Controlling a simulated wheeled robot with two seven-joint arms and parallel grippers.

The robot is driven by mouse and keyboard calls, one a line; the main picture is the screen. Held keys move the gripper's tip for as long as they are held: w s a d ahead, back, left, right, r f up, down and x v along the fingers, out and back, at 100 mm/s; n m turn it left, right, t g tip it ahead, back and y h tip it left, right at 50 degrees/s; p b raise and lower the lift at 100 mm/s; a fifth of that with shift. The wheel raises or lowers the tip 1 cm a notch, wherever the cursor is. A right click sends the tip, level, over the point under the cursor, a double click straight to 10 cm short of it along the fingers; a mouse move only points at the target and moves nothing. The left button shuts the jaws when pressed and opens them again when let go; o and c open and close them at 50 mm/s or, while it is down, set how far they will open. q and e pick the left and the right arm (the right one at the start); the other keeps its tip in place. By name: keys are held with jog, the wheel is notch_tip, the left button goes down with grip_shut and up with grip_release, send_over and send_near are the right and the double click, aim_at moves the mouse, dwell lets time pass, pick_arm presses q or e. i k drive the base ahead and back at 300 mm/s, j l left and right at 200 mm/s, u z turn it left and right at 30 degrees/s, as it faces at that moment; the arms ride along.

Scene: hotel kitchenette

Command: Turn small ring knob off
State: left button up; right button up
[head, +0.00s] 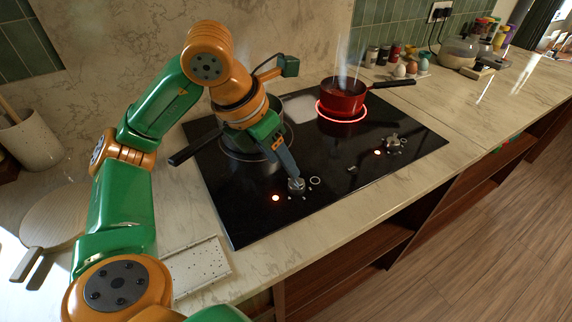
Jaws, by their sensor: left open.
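A black glass cooktop (345,165) is set in the marble counter. It has two metal knobs on its front part: a left knob (297,187) and a right knob (393,146). I cannot read which one is for the small ring. An orange-red light glows beside each knob. A ring (341,119) glows red under a steaming red pot (343,97). My left gripper (294,178) points down at the left knob, with its fingertips at or just above it. It is open; whether it touches the knob is unclear. My right gripper is out of view.
A dark pan (195,147) with its handle to the left is partly hidden behind my left arm. Spice jars (383,54) and eggs (400,70) stand behind the red pot. A speckled white board (196,266) lies left of the cooktop. The right counter is mostly clear.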

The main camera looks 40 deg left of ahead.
aim_at(392, 143)
jog(key=k+l, duration=0.8)
